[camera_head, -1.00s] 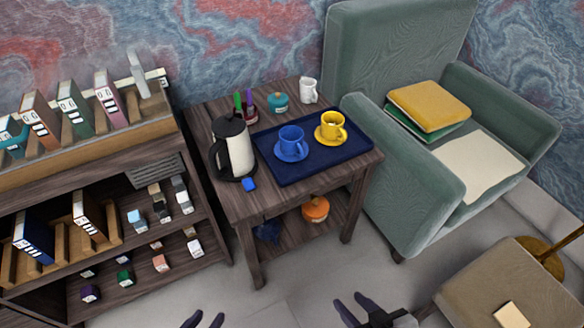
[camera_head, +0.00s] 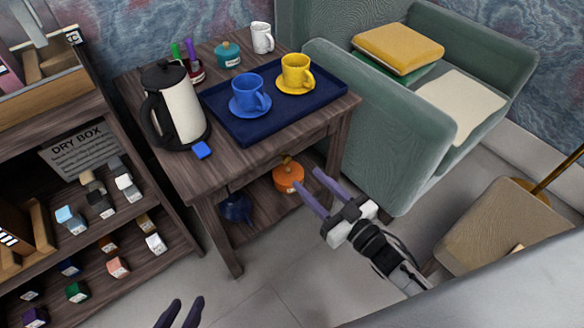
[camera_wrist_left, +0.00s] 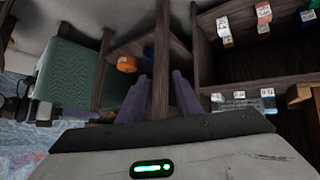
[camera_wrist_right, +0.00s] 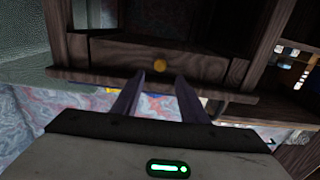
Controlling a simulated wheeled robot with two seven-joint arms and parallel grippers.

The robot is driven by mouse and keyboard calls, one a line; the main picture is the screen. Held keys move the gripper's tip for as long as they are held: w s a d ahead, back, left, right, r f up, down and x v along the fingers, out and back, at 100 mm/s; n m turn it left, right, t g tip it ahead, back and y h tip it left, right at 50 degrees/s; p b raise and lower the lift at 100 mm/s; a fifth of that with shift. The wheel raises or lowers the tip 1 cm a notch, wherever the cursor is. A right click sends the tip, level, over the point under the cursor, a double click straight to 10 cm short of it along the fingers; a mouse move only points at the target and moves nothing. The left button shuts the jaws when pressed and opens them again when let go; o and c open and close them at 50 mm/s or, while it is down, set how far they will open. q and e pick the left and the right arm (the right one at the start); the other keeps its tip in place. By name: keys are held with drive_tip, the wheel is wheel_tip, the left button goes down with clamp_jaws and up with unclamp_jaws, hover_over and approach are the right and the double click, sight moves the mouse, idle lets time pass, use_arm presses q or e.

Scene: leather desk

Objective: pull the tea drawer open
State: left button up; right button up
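The tea drawer is in the dark wooden side table (camera_head: 165,172); its front (camera_wrist_right: 115,50) faces the right wrist camera, upside down, and looks shut. A round brass knob (camera_wrist_right: 160,66) sits on that front. My right gripper (camera_head: 307,181) is open and empty in front of the table. In the right wrist view its fingertips (camera_wrist_right: 159,77) point at the knob, one to each side in the picture; I cannot tell the remaining distance. My left gripper (camera_head: 183,305) is open and empty, low at the bottom edge; it also shows in the left wrist view (camera_wrist_left: 161,80).
On the table stand a kettle (camera_head: 183,112) and a blue tray (camera_head: 232,124) with blue and yellow cups. An orange pot (camera_head: 289,177) and a dark blue pot (camera_head: 235,208) are on its lower shelf. A shelf unit is left, a green armchair (camera_head: 390,120) right.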

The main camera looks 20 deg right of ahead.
sight(288, 161)
drive_tip(key=b+x, duration=0.1)
drive_tip(key=x, duration=0.7)
clamp_jaws()
